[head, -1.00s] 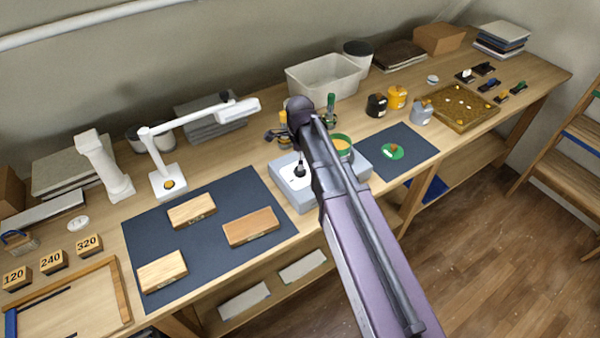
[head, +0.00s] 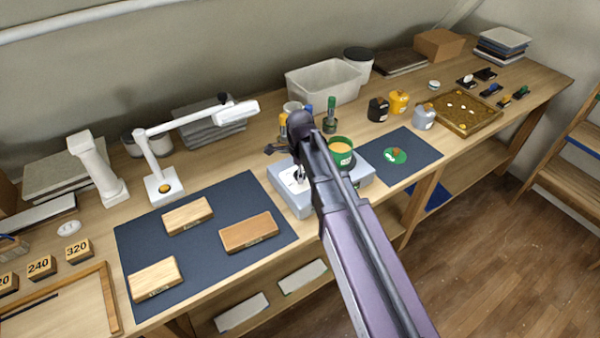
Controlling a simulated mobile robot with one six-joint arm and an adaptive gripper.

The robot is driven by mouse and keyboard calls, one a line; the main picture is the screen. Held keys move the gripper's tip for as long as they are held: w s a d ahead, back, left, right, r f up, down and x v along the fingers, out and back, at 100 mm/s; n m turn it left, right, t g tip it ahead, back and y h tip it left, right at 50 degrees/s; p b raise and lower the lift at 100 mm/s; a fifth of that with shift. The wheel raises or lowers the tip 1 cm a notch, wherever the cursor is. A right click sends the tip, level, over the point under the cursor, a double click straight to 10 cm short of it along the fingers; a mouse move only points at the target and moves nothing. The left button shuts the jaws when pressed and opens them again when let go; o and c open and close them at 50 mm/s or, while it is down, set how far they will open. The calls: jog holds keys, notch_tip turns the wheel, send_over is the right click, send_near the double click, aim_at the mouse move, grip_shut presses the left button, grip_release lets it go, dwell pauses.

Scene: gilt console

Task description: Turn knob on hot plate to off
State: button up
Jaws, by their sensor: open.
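The hot plate (head: 290,203) is a pale grey box near the middle of the bench. Its white dial face (head: 290,178) shows on the left part of its top, with a dark knob (head: 299,174) partly hidden by my arm. I cannot read the knob's setting. A green pot (head: 341,158) with orange-yellow contents stands on the right part. My gripper (head: 272,149) is mostly hidden behind my wrist; a dark finger part shows above and left of the dial. It is open and appears apart from the knob.
A dark mat with several wooden blocks (head: 249,231) lies left of the hot plate. A white lamp (head: 160,185) stands behind that mat. A green bottle (head: 330,115) and a white bin (head: 325,80) stand behind the hot plate. A smaller dark mat (head: 420,152) lies to the right.

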jog(key=c, duration=1.1)
jog(key=shift+c, duration=0.2)
